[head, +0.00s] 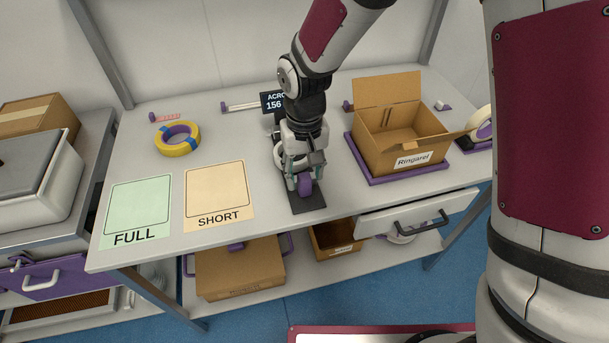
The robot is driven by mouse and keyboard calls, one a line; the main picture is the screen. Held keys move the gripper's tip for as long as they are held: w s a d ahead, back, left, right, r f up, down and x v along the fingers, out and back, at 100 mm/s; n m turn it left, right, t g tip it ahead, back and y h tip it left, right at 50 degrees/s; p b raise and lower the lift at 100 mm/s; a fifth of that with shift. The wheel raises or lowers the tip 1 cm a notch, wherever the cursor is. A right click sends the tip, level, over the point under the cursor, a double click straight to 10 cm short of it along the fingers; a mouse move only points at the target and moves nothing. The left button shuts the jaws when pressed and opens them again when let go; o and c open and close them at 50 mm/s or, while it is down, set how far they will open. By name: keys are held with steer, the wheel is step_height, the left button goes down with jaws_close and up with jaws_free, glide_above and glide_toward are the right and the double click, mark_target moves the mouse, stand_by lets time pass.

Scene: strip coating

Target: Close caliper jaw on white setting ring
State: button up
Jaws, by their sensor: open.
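The caliper stands on a dark base plate (308,203) at the middle of the bench, with a purple part (305,185) at its front. A white ring (284,153) shows partly behind my gripper; I take it to be the setting ring. My gripper (304,178) is open and points down over the base plate, with its fingers around or beside the purple part. I cannot tell whether they touch it. The caliper's jaw is hidden by my gripper. A dark display (272,101) behind my arm reads "ACRO" and "156", partly covered.
A yellow and blue tape roll (177,138) lies at the left, behind the green FULL card (138,211) and the tan SHORT card (216,194). An open cardboard box (395,137) on a purple tray stands right of my gripper. A drawer (420,214) sticks out below the bench.

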steer(key=shift+f, duration=0.85)
steer(key=shift+c, duration=0.2)
jaws_close()
steer(key=shift+w+a+b, duration=0.25)
steer(key=shift+w+b, duration=0.05)
steer(key=shift+w, duration=0.55)
steer(key=shift+w+a+b, duration=0.25)
steer(key=shift+w, duration=0.6)
steer(key=shift+o, duration=0.2)
jaws_free()
steer(key=shift+r, duration=0.15)
step_height(320, 180, up, 12)
